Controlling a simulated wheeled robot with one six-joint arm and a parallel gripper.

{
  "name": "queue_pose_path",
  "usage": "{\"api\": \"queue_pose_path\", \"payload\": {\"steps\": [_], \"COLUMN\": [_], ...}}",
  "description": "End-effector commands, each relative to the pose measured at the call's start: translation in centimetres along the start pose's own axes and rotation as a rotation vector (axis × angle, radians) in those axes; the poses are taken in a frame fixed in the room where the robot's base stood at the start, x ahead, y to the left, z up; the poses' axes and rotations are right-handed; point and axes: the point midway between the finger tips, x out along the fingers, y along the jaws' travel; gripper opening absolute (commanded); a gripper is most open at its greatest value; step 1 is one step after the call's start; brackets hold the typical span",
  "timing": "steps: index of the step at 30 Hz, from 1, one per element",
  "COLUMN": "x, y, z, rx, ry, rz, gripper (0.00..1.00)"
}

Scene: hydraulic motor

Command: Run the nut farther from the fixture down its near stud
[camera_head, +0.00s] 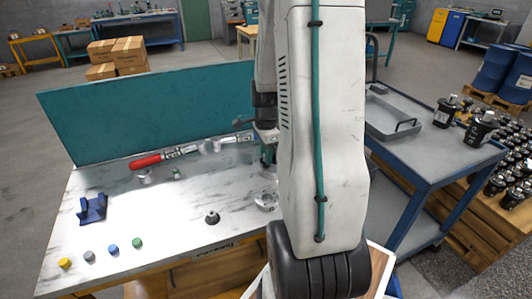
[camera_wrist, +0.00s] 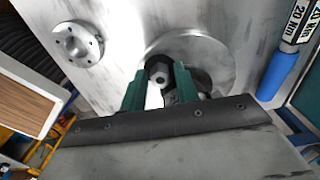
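In the wrist view my gripper (camera_wrist: 161,80) has two green fingers standing apart. A small grey hex nut (camera_wrist: 159,75) shows between their tips, with a gap visible beside it; contact cannot be told. Around it is a round metal part (camera_wrist: 215,62), partly hidden by the fingers. I cannot make out the stud or tell which nut this is. In the head view my gripper (camera_head: 267,150) is mostly hidden behind my arm, over the right of the bench. A blue cradle-like block, perhaps the fixture (camera_head: 92,208), sits at the left of the bench.
A round flange (camera_head: 266,201) lies near my arm; a flange (camera_wrist: 78,45) shows in the wrist view. A red-handled wrench (camera_head: 147,161) lies along the teal back panel (camera_head: 150,115). A blue-handled wrench (camera_wrist: 278,75) lies right. Coloured caps (camera_head: 113,249) line the front left; mid-bench is fairly clear.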

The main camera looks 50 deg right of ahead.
Motion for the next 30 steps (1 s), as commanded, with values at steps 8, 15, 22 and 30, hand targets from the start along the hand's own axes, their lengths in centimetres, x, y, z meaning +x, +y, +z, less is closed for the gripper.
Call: {"api": "queue_pose_path", "payload": {"steps": [8,15,22,30], "x": [-0.59,-0.96,-0.96,-0.96], "y": [-0.03,-0.01,-0.02,-0.01], "z": [-0.08,-0.13,-0.14,-0.14], "rx": [0.000,-0.052,-0.399,-0.802], "ry": [0.000,0.000,0.000,0.000], "rz": [-0.001,0.000,0.000,0.000], "gripper": [0.31,0.31,0.31,0.31]}}
